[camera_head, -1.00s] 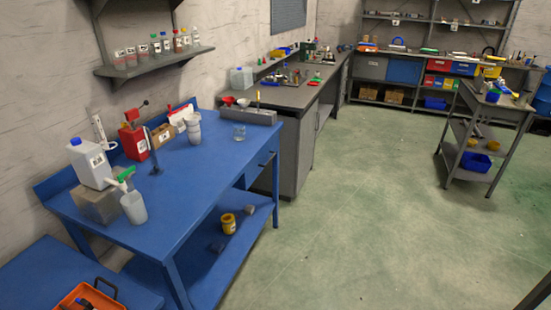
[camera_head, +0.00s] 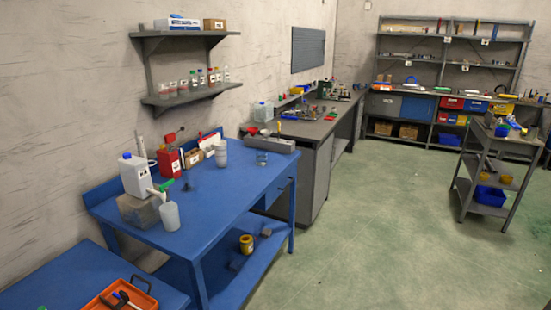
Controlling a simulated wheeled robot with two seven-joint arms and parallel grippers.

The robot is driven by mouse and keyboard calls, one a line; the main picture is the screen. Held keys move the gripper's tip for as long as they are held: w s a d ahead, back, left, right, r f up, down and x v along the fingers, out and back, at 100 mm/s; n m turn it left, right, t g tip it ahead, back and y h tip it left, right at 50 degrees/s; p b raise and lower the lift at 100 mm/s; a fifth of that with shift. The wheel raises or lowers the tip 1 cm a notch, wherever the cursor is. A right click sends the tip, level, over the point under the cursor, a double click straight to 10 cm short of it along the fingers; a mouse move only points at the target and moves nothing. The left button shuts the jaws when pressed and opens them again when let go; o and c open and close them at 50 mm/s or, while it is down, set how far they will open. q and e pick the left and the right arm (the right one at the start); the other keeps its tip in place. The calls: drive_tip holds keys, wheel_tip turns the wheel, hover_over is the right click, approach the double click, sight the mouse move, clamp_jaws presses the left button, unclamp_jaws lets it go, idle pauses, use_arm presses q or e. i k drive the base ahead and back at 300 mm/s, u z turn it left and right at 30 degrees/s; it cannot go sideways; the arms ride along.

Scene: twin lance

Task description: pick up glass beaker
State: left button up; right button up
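A small clear glass beaker (camera_head: 262,158) stands upright near the far right corner of the blue workbench (camera_head: 215,208), in front of a long grey box. It looks empty, though it is small in the picture. A larger translucent plastic beaker (camera_head: 170,216) stands at the near end of the same bench, beside a white jug (camera_head: 134,175) with a blue cap. Stacked pale cups (camera_head: 221,153) stand left of the glass beaker. Neither of my grippers shows in the head view.
A red can (camera_head: 169,162) and small boxes stand along the wall side of the bench. A yellow jar (camera_head: 246,244) sits on its lower shelf. An orange tray (camera_head: 125,295) lies on the low blue table in front. A grey cart (camera_head: 487,180) stands at right. The green floor between is clear.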

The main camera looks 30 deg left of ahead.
sight(261, 154)
drive_tip(key=i, duration=1.8)
drive_tip(key=u, duration=0.95)
drive_tip(key=i, duration=1.35)
drive_tip(key=u, duration=1.25)
